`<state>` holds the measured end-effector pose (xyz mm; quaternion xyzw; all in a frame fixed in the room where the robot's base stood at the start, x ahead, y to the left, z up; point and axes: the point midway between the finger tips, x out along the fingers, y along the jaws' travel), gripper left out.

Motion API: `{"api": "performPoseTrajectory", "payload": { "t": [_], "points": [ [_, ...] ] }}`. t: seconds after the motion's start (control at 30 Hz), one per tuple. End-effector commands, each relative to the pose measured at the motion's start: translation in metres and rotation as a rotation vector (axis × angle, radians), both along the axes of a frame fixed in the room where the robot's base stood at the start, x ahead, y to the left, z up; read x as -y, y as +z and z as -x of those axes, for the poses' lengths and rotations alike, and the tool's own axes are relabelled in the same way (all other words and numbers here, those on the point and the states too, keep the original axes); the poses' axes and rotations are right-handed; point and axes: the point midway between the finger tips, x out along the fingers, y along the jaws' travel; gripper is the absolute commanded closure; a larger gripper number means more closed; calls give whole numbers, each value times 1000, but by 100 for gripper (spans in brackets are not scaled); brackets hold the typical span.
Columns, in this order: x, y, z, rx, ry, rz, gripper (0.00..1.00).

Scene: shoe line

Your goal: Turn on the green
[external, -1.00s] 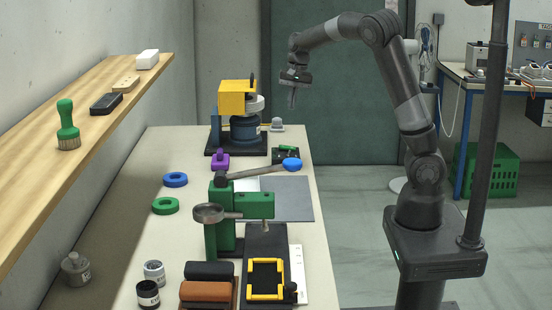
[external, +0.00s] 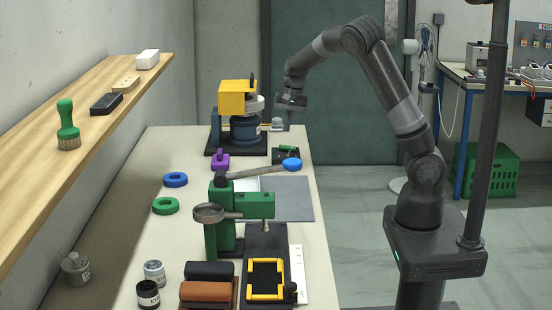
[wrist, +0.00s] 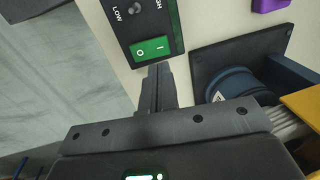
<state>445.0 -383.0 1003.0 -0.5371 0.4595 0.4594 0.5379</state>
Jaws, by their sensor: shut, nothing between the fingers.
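A green rocker switch (wrist: 151,49) marked O and I is set in a black control box (wrist: 175,25) in the wrist view. I cannot tell which side of the rocker is pressed. The box also lies on the bench in the external view (external: 285,156). My gripper (wrist: 157,70) is shut and empty, its fingertips just below the rocker's lower edge in the wrist view. In the external view my gripper (external: 287,127) points down above the far end of the bench, near the box. Contact with the switch cannot be told.
A small metal toggle (wrist: 134,9) by the word LOW sits on the same box. A yellow and blue machine (external: 238,100) stands left of my gripper.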

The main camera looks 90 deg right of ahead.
Motion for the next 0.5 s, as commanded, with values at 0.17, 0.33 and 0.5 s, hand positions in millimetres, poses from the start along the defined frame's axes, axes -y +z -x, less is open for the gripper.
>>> {"api": "performPoseTrajectory", "payload": {
  "t": [0.17, 0.33, 0.5],
  "points": [
    [0, -33, -4, -3, -1, 0, 100],
    [0, -49, -8, -1, 0, 2, 100],
    [0, -54, -9, 1, 1, 1, 100]
  ]
}}
